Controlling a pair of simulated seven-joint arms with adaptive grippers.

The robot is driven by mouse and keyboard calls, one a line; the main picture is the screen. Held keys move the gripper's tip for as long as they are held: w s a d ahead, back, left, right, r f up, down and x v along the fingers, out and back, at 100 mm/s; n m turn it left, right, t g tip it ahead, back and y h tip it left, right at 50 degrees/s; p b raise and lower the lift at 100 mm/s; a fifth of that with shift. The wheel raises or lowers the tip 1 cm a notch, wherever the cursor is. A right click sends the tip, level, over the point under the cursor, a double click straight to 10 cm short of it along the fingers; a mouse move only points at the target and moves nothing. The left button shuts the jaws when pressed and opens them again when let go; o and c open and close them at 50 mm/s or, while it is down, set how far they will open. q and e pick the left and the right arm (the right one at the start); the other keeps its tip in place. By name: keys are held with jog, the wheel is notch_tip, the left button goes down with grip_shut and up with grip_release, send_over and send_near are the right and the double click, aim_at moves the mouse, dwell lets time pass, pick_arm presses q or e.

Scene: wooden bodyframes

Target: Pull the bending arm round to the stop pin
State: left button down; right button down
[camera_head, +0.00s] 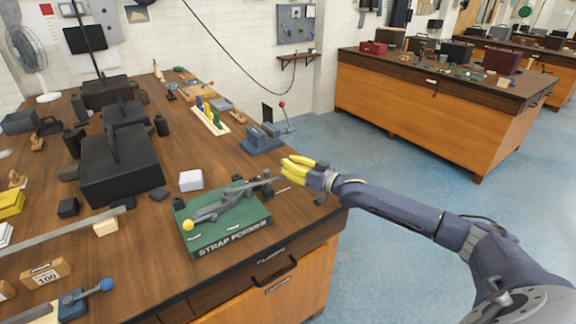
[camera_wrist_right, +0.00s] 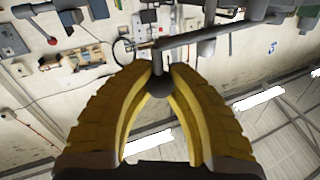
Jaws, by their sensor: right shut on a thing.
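The strap former's green base (camera_head: 232,232) stands near the right edge of the wooden bench. Its grey bending arm (camera_head: 232,195) lies across the top, from a yellow ball (camera_head: 188,225) at the front left toward the back right. My right gripper (camera_head: 284,163) is at the back-right end of the former. In the wrist view its yellow fingers (camera_wrist_right: 160,68) are shut on a grey knobbed upright (camera_wrist_right: 159,87) at the end of a grey bar (camera_wrist_right: 200,36), which looks like the bending arm's handle. I cannot pick out the stop pin for certain. My left gripper is out of view.
A blue vise with a red-knobbed lever (camera_head: 260,140) stands behind the former. A white block (camera_head: 191,180) and a black toolbox (camera_head: 120,165) are to its left. A blue-knobbed lever (camera_head: 106,285) is at the front left. Open floor lies right of the bench.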

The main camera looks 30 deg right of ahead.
jog(key=c, duration=1.1)
grip_release()
jog(key=v, duration=1.2)
